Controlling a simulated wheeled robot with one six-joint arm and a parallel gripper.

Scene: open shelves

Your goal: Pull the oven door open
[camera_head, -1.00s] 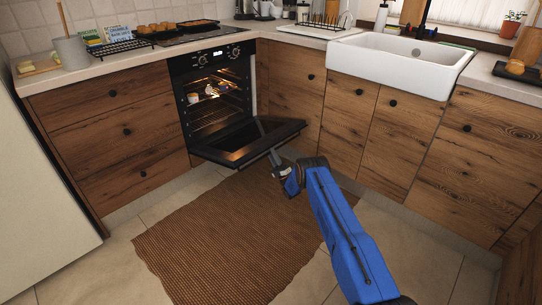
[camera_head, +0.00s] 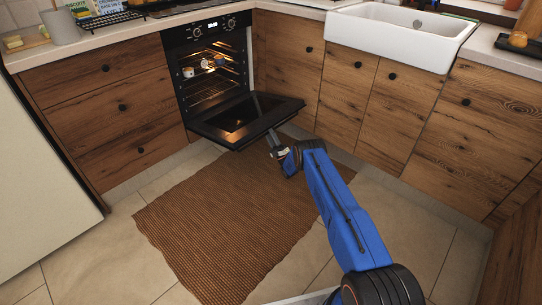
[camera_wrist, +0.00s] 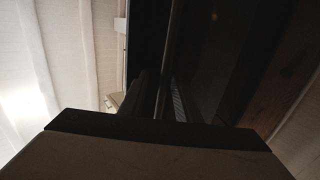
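The black oven door (camera_head: 245,118) is hinged far down, close to flat, in front of the lit oven (camera_head: 210,70). Its glass faces up. My gripper (camera_head: 274,142) is at the door's outer edge, toward the right end. In the wrist view the fingers (camera_wrist: 162,98) sit close on either side of a dark bar, the door handle (camera_wrist: 172,45), and appear shut on it. The picture is very dark there, so the exact contact is hard to see. Racks and small light-coloured items (camera_head: 203,65) show inside the oven.
Wooden drawers (camera_head: 110,110) stand left of the oven, and wooden cabinets (camera_head: 375,110) stand right under a white sink (camera_head: 400,35). A brown woven rug (camera_head: 225,225) lies on the tiled floor below. A pale appliance (camera_head: 45,170) is at the left edge.

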